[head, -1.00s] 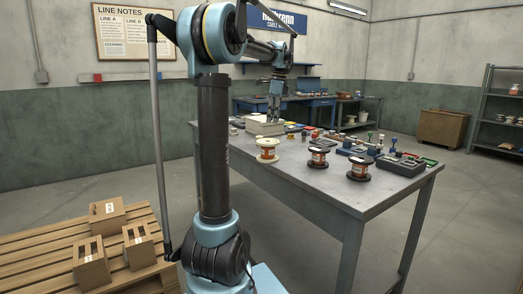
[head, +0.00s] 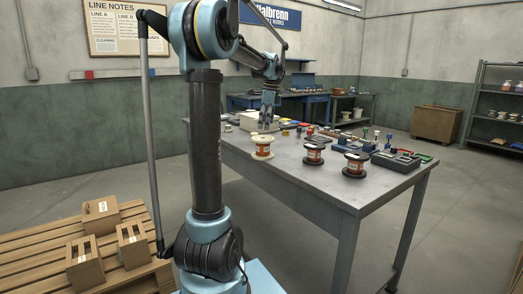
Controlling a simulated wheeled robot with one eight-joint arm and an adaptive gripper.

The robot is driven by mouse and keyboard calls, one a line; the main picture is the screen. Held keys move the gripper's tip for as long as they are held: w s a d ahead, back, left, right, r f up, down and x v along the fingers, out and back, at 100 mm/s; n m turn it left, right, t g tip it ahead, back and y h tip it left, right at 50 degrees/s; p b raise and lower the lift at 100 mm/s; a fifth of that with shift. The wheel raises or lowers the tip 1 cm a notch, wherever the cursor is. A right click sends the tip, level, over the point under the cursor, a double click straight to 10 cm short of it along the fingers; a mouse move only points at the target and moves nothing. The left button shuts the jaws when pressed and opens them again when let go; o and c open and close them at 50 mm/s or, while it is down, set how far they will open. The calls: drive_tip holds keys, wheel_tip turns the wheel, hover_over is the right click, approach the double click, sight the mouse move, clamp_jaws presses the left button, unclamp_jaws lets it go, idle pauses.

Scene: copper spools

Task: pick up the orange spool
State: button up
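A spool with cream flanges and an orange wrap (head: 263,147) stands upright at the near left edge of the grey table. Two dark-flanged spools with copper-brown windings and white labels, a middle one (head: 313,154) and a right one (head: 355,164), stand to its right near the front edge. My gripper (head: 267,126) points down just above and behind the cream-flanged spool in the picture. Its two fingers look apart, with nothing between them. I cannot tell whether the fingertips touch the spool.
The grey table (head: 300,180) also bears a pale box (head: 250,121), several small coloured parts and dark trays (head: 394,162) at the back and right. Its front left surface is clear. A wooden pallet with cartons (head: 102,217) lies on the floor at left.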

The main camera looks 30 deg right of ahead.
sight(262, 149)
drive_tip(key=f, duration=0.4)
drive_tip(key=a+f, duration=0.1)
drive_tip(key=f, duration=0.2)
drive_tip(key=w+f, duration=0.1)
drive_tip(key=f, duration=0.3)
drive_tip(key=shift+a+f, duration=0.2)
drive_tip(key=shift+f, duration=0.1)
drive_tip(key=c, duration=1.3)
